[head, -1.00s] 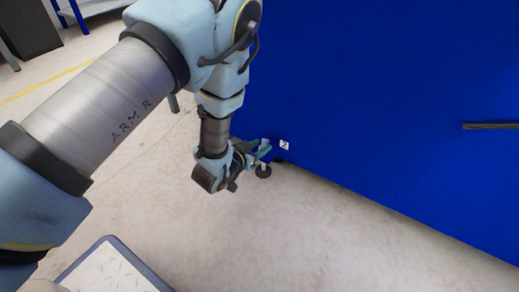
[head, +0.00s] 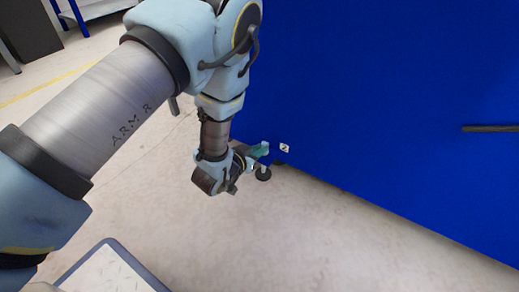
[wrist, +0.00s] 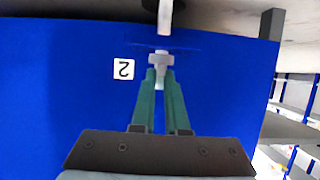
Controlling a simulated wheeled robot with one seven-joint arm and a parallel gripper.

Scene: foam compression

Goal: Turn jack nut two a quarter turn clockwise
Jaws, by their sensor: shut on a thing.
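Jack nut two (wrist: 161,58) is a small grey nut on a pale metal rod (wrist: 165,14) in the wrist view. A white tag marked 2 (wrist: 124,69), upside down there, sits left of it on the blue panel; the tag also shows in the head view (head: 284,148). My gripper (wrist: 160,72) has its green fingers shut on the nut, one tip at each side. In the head view my gripper (head: 262,150) is small at the panel's lower edge, and the nut is too small to make out. A dark round foot (head: 264,174) shows just below.
The large blue panel (head: 390,90) fills the upper right, with a dark bar (head: 490,128) on it. Its lower edge slants down to the right over open pale floor (head: 300,230). In the wrist view, shelving (wrist: 296,120) stands beyond the panel's right side.

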